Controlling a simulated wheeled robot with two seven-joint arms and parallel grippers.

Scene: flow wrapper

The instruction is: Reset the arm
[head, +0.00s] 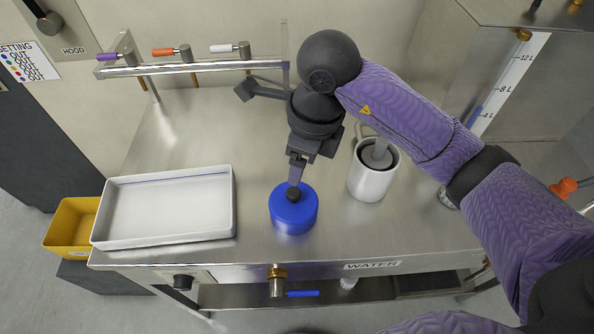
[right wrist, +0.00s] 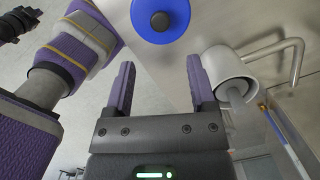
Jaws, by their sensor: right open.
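My right arm, in a purple quilted sleeve, reaches in from the right of the head view. Its gripper (head: 295,172) points down over a blue round object with a dark knob (head: 293,215). In the right wrist view the two fingers of this gripper (right wrist: 160,80) are spread apart with nothing between them. The blue object (right wrist: 160,18) shows beyond the fingertips there, apart from them. In the head view the fingers overlap the knob, and the exact gap is hard to judge. My left gripper cannot be made out.
A white tray (head: 222,220) lies on the steel counter (head: 260,125) at left. A white cup-like vessel (head: 372,184) with a grey rod inside stands right of the blue object. A rail with coloured valves (head: 205,66) runs behind. A yellow bin (head: 66,225) stands left of the counter.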

